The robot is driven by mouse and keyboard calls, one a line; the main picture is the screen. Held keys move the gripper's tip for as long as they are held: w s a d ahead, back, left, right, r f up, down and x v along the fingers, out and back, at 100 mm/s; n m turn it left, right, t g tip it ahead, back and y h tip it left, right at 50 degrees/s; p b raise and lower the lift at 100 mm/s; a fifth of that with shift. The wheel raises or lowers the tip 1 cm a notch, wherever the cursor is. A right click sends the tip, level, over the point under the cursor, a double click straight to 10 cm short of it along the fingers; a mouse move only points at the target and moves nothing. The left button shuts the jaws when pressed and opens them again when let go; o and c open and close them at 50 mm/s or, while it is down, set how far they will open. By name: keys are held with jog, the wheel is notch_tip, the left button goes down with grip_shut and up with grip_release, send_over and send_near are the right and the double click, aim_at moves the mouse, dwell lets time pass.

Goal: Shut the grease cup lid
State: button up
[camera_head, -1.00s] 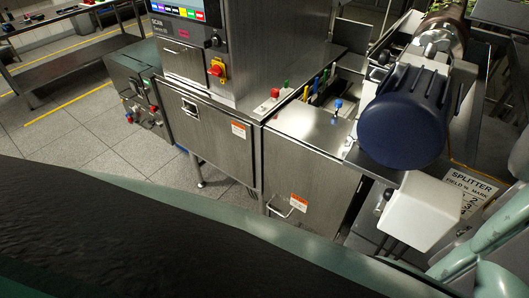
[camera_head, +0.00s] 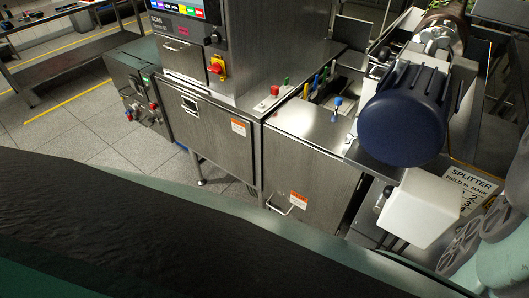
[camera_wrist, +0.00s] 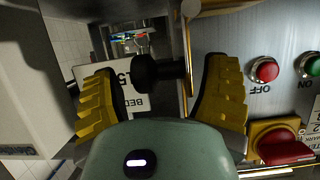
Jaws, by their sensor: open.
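My gripper (camera_wrist: 161,68) shows in the wrist view with its two yellow ribbed fingers spread wide apart. A black knob (camera_wrist: 157,72) on a dark stem shows between the fingers. I cannot tell whether it belongs to the grease cup, and no finger is seen closed on it. I cannot make out the grease cup or its lid for certain in either view. In the head view only a pale green part of my arm shows at the lower right; the gripper is out of sight there.
A white placard (camera_wrist: 92,72) is on the left. The head view shows a blue motor (camera_head: 403,112) above a SPLITTER sign (camera_head: 470,190).

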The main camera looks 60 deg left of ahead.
jog(key=shift+c, duration=0.3)
jog(key=c, duration=1)
